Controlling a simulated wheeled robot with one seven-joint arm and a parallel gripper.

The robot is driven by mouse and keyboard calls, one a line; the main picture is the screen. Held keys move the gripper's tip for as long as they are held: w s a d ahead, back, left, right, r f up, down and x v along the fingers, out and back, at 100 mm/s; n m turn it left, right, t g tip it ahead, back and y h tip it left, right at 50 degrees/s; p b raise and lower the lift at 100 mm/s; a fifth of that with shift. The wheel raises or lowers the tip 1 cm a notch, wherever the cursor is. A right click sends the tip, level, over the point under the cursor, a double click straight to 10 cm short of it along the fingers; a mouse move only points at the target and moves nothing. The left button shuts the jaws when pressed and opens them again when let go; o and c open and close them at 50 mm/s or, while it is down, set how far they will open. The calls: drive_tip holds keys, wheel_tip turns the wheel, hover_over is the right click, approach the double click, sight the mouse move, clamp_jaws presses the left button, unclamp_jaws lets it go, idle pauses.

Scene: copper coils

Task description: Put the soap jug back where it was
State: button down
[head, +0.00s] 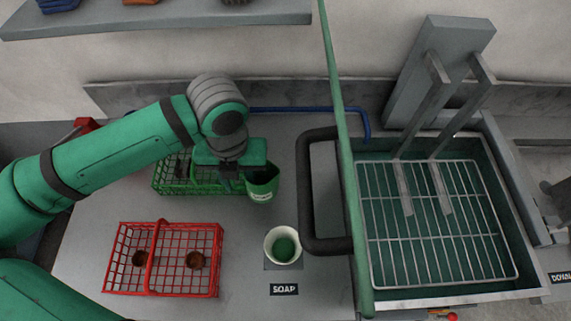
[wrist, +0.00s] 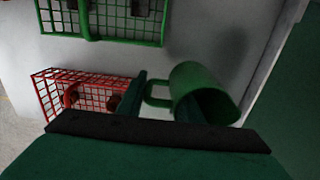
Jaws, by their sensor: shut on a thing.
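The green jug (head: 263,184) hangs at my gripper (head: 232,180) over the counter, near the right end of the green basket. It has a small pale label that is too small to read. In the wrist view the jug (wrist: 203,92) is tilted, its dark mouth toward the lower right, and its handle lies by the fingers of my gripper (wrist: 158,104). My gripper is shut on the jug, at or near its handle.
A green wire basket (head: 175,175) lies behind and below my gripper. A red wire basket (head: 164,258) with brown round things stands at the front left. A green upright post (head: 338,140) and dark bent pipe (head: 306,190) border the sink with its wire rack (head: 440,225). Counter between is clear.

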drive_tip(key=w+d+f, duration=0.2)
drive_tip(key=w, duration=0.1)
drive_tip(key=w+d+f, duration=0.2)
drive_tip(key=w+f, duration=0.1)
drive_tip(key=w+d+f, duration=0.3)
drive_tip(key=shift+w+f, duration=0.1)
drive_tip(key=shift+w, duration=0.15)
drive_tip(key=shift+w+d+f, duration=0.3)
drive_tip(key=shift+w+f, duration=0.05)
drive_tip(key=shift+f, duration=0.2)
drive_tip(key=shift+w+f, duration=0.1)
drive_tip(key=shift+f, duration=1.55)
drive_tip(key=shift+f, duration=0.1)
drive_tip(key=c, duration=1.3)
unclamp_jaws()
drive_tip(key=shift+o, duration=0.2)
wheel_tip(320, 180, up, 12)
drive_tip(key=shift+d, duration=0.25)
